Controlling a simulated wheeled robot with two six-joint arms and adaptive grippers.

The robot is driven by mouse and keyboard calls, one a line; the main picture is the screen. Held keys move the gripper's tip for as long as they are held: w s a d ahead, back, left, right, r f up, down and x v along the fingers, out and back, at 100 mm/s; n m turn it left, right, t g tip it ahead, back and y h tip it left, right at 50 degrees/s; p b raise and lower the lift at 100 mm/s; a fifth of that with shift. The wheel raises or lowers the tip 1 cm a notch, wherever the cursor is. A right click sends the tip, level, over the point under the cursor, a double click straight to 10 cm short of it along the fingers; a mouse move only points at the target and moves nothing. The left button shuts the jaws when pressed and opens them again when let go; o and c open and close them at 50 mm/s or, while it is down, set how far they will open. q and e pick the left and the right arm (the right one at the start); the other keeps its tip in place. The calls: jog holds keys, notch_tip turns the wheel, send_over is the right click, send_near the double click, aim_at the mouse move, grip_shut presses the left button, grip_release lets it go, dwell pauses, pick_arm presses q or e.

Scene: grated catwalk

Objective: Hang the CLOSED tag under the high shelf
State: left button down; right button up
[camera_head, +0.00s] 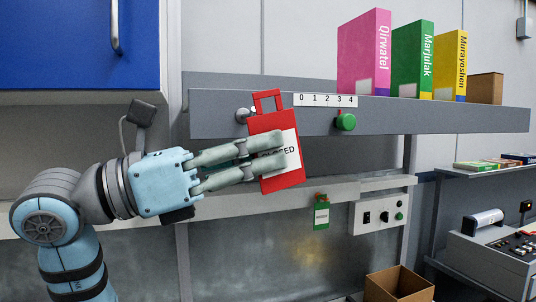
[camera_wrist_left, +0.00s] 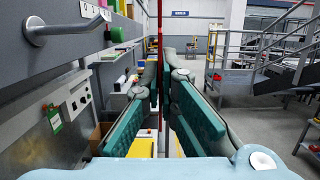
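My left gripper (camera_head: 268,154) is shut on the red CLOSED tag (camera_head: 280,183), fingers across its white label. The tag is tilted, its open loop handle at the top, in front of the high shelf's (camera_head: 430,118) grey front edge. In the left wrist view the tag (camera_wrist_left: 160,60) is a thin red edge between the fingers. A grey peg (camera_head: 243,114) on the shelf front shows just left of the tag; it also sticks out at upper left in the left wrist view (camera_wrist_left: 65,29). I cannot tell whether tag and peg touch. My right gripper is not in view.
A green knob (camera_head: 345,122) is right of the tag, below a 0–4 number strip (camera_head: 325,100). Pink (camera_head: 363,55), green (camera_head: 412,60) and yellow binders (camera_head: 450,65) stand on the shelf. Below, a green tag (camera_head: 321,216) hangs beside a switch box (camera_head: 379,214); an open carton (camera_head: 399,285) is lower.

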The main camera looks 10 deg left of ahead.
pick_arm(q)
jog(key=w+a+f, duration=0.1)
jog(key=w+a, duration=0.3)
jog(key=w, duration=0.2)
jog(key=shift+f, duration=0.2)
dwell(0.4)
jog(key=shift+w, duration=0.1)
jog(key=c, duration=1.7)
grip_release()
jog(key=shift+a, duration=0.1)
